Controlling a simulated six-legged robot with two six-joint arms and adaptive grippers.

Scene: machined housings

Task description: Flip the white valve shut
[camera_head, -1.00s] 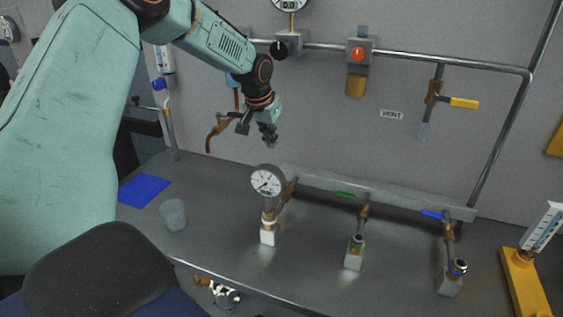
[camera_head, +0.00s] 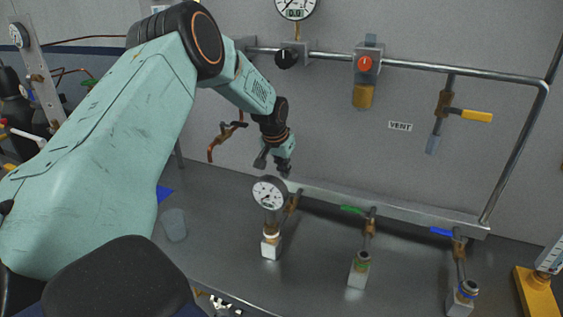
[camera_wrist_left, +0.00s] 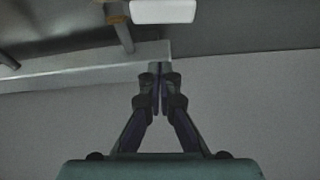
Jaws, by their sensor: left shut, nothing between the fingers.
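A white handle (camera_wrist_left: 164,11) shows at the top edge of the left wrist view, partly cut off, close to a pipe and the grey manifold bar. In the head view I cannot make it out; the gauge and my gripper cover the area around the left branch valve (camera_head: 293,202). My left gripper (camera_head: 284,171) hangs fingers down just above and behind the gauge, near the left end of the manifold bar. In the left wrist view its fingers (camera_wrist_left: 160,76) are together and empty, apart from the white handle. My right gripper is not in view.
A round gauge (camera_head: 270,192) stands in front of my gripper. Branches with a green handle (camera_head: 352,209) and a blue handle (camera_head: 441,231) lie to the right along the manifold bar (camera_head: 400,211). A clear cup (camera_head: 174,225) stands left. A yellow-handled valve (camera_head: 477,116) hangs on the upper pipe.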

